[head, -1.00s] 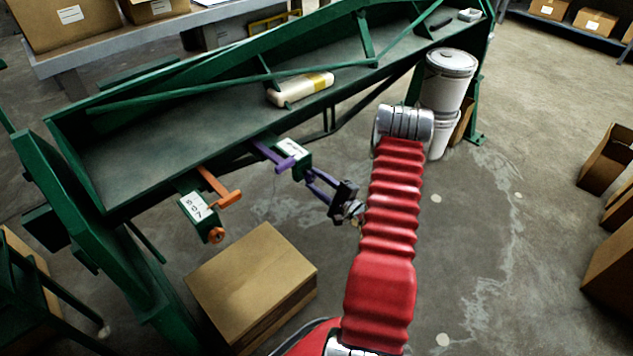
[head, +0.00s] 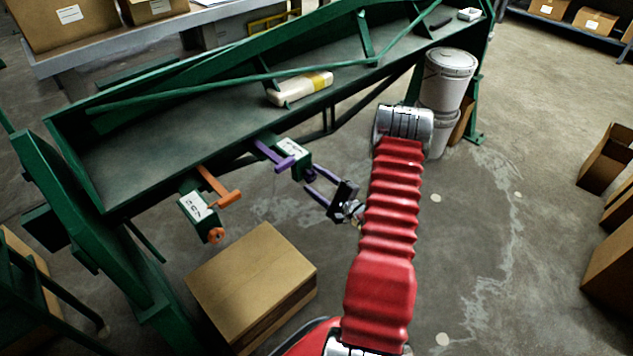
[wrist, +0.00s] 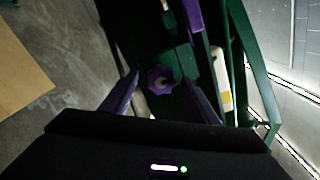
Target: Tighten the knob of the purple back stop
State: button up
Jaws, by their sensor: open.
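The purple back stop (head: 292,150) hangs on the front edge of the green machine, a green block with a white label and a purple bar. In the wrist view its lobed purple knob (wrist: 160,79) shows ahead, lined up with the gap between my fingers. My gripper (head: 309,181) is open, with dark purple fingers pointing at the knob end of the back stop. In the wrist view my gripper (wrist: 162,76) has one finger on each side of the knob. I cannot tell how deep the knob sits between them. In the head view the knob is hard to make out.
An orange back stop (head: 198,208) with an orange knob hangs to the left. A cardboard box (head: 252,272) stands on the floor below. A white and yellow bottle (head: 300,88) lies on the green machine's bed (head: 150,150). White buckets (head: 448,80) stand behind my arm.

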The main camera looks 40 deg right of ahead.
jog(key=s, duration=1.3)
jog(key=shift+s+d, duration=0.2)
jog(key=shift+s, duration=0.2)
dwell(0.4)
